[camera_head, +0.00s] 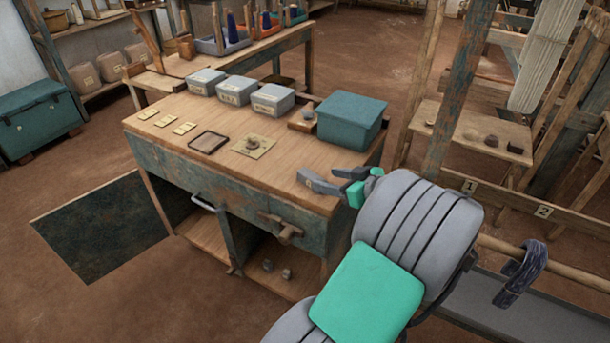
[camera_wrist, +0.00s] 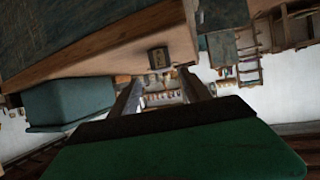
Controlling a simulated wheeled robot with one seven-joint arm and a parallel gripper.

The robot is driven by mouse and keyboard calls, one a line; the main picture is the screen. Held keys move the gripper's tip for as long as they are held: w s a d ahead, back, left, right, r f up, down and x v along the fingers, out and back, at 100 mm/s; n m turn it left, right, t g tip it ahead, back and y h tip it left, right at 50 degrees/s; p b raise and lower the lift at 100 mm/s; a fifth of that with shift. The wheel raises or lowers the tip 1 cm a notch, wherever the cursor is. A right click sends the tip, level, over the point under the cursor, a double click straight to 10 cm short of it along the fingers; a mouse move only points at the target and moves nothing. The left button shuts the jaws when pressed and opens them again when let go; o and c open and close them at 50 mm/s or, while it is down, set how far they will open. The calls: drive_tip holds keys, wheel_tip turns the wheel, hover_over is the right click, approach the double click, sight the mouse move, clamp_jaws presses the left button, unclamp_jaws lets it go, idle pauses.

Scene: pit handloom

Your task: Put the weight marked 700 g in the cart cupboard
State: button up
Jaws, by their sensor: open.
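My gripper (camera_head: 318,175) is open and empty, over the front right part of the cart top; its two fingers also show in the wrist view (camera_wrist: 162,95). The cart (camera_head: 185,160) has a wooden top. Its cupboard (camera_head: 292,290) is below, and two small grey weights (camera_head: 267,265) (camera_head: 287,273) stand inside on the right. A small dark weight (camera_head: 253,143) sits on a yellowish plate on the top. A dark block with a pale mark (camera_wrist: 158,57) is ahead of the fingers in the wrist view. No 700 g mark is legible.
A teal box (camera_head: 350,122) stands on the cart's back right corner, beside a small block (camera_head: 302,118). Grey lidded boxes (camera_head: 238,90) line the back. A dark door (camera_head: 100,225) hangs open at left.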

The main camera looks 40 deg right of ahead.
sight(316, 179)
drive_tip(key=x, duration=0.6)
drive_tip(key=shift+w+a+f, duration=0.1)
drive_tip(key=shift+a+f, duration=0.15)
drive_tip(key=shift+a, duration=0.1)
drive_tip(key=shift+w+f, duration=0.2)
drive_tip(key=shift+w, duration=0.2)
drive_tip(key=shift+c, duration=0.4)
clamp_jaws()
drive_tip(key=shift+r, duration=0.1)
